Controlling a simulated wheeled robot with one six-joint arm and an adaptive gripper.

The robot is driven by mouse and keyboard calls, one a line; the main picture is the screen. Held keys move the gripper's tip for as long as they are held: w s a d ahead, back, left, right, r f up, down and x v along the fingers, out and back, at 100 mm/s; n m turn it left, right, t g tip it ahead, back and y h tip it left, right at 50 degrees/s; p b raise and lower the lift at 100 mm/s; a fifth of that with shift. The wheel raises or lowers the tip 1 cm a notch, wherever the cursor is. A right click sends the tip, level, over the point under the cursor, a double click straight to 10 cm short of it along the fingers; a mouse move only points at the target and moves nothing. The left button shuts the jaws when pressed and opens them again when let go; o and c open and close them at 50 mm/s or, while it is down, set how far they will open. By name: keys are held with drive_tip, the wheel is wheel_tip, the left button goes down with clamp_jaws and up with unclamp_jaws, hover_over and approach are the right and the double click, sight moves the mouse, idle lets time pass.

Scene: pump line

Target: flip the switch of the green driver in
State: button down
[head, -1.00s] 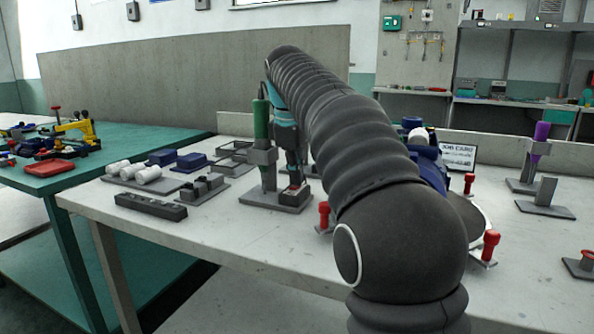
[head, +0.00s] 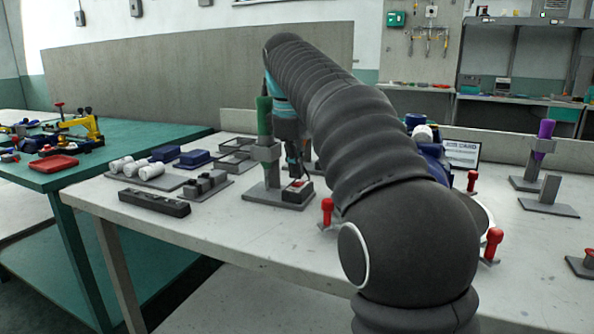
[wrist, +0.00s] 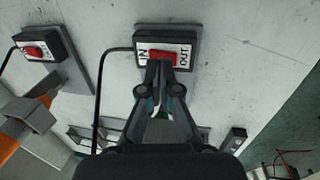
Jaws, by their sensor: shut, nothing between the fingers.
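The green driver (head: 264,116) stands upright in a grey holder on a base plate on the bench. Its switch box (head: 296,190) sits on the same plate, to the right of the holder. In the wrist view this switch box (wrist: 140,62) is dark with a white face marked IN on the left and OUT on the right. A red rocker (wrist: 163,55) lies between the words; which way it tips is not clear. My gripper (wrist: 160,68) is shut and empty, its tips at the rocker's near edge; contact cannot be told.
A second switch box (wrist: 36,50) and an orange driver (wrist: 22,125) stand left in the wrist view. A black cable runs close to my fingers' left. Red-handled pieces (head: 327,212) and a purple driver (head: 545,130) are on the bench.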

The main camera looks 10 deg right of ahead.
wheel_tip(320, 180, up, 6)
drive_tip(key=s, duration=0.1)
drive_tip(key=shift+a+r, duration=0.2)
drive_tip(key=shift+a, duration=0.15)
idle(0.3)
